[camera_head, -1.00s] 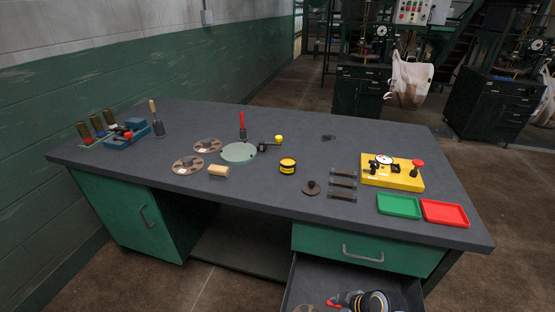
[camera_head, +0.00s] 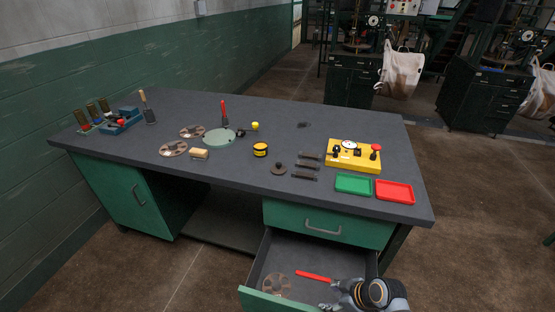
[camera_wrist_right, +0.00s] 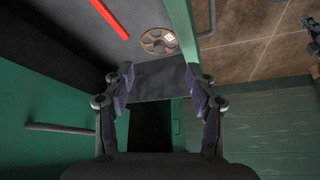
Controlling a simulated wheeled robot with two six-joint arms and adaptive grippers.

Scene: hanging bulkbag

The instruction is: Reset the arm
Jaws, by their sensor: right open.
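My right gripper (camera_head: 332,296) is at the bottom of the head view, at the front right of the open drawer (camera_head: 256,297). It is small there and partly hidden by my own wrist. In the right wrist view its two fingers (camera_wrist_right: 160,92) are spread apart with nothing between them. A red bar (camera_head: 314,276) lies in the drawer, apart from the fingers; it also shows in the right wrist view (camera_wrist_right: 109,19). A brown disc with holes (camera_head: 277,285) lies in the drawer too. My left gripper is not in view.
The dark workbench (camera_head: 235,178) carries a yellow device (camera_head: 353,164), a green tray (camera_head: 353,184), a red tray (camera_head: 394,192), a pale green round plate (camera_head: 219,138) and several small parts. A white hanging bag (camera_head: 400,72) is behind. Floor to the right is clear.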

